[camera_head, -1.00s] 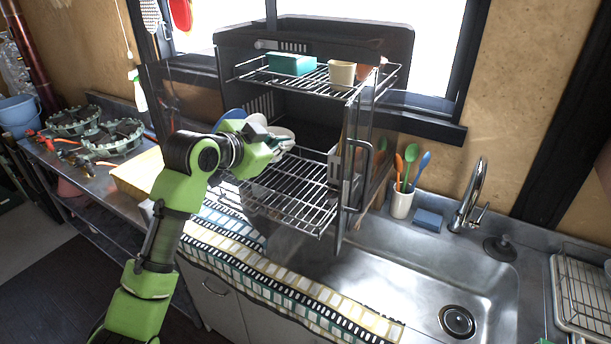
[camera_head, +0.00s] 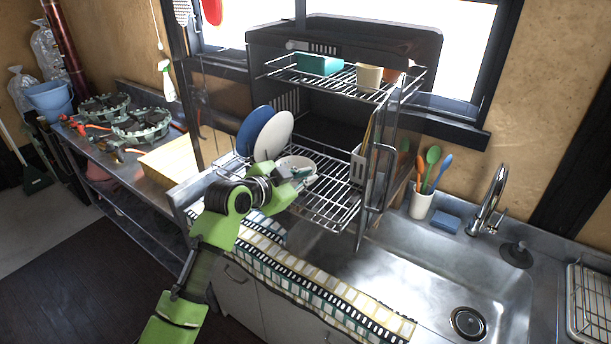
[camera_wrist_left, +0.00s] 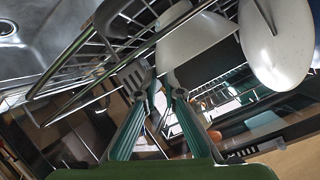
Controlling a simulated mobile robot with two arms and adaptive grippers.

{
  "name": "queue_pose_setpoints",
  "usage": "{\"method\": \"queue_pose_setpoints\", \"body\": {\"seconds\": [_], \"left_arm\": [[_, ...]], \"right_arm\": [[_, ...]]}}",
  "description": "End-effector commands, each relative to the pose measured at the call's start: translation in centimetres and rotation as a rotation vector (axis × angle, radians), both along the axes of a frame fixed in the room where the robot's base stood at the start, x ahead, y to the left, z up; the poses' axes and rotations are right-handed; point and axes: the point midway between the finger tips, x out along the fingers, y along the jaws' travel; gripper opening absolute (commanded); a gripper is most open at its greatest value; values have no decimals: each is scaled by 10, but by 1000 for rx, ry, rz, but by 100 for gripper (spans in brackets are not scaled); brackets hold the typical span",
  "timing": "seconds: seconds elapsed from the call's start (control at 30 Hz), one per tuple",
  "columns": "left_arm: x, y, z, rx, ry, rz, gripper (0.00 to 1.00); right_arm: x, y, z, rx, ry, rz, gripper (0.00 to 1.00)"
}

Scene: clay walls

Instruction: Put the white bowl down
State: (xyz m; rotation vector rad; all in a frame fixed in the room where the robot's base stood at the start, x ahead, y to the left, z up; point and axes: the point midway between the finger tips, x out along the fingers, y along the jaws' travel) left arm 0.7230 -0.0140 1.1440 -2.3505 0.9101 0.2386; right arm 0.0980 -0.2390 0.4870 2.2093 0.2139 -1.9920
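The white bowl (camera_head: 294,162) is at the lower rack (camera_head: 335,205) of the dish stand, in front of the upright plates. My left gripper (camera_head: 301,176) is at the near right side of the bowl. In the left wrist view its two fingers (camera_wrist_left: 161,88) close in on the rim of the white bowl (camera_wrist_left: 195,42), so it looks shut on the rim. The bowl is level or nearly so. I cannot tell whether its base touches the wires. My right gripper is not in view.
A white plate (camera_head: 274,134) and a blue plate (camera_head: 250,130) stand upright left of the bowl. The upper rack (camera_head: 340,80) holds a teal box (camera_head: 319,64) and cups. The lower rack's right part is clear. A utensil cup (camera_head: 421,204) stands beside the sink (camera_head: 410,265).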

Motion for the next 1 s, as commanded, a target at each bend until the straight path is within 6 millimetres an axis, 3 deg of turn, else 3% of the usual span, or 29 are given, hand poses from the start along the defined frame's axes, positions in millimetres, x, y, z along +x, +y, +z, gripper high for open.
{"method": "queue_pose_setpoints", "body": {"seconds": [0.47, 1.0], "left_arm": [[-3, 3, 2, 0, -2, 1, 21], [-71, 53, 34, 2, -5, 0, 21]], "right_arm": [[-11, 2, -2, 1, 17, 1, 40], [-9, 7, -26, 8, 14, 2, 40]]}}
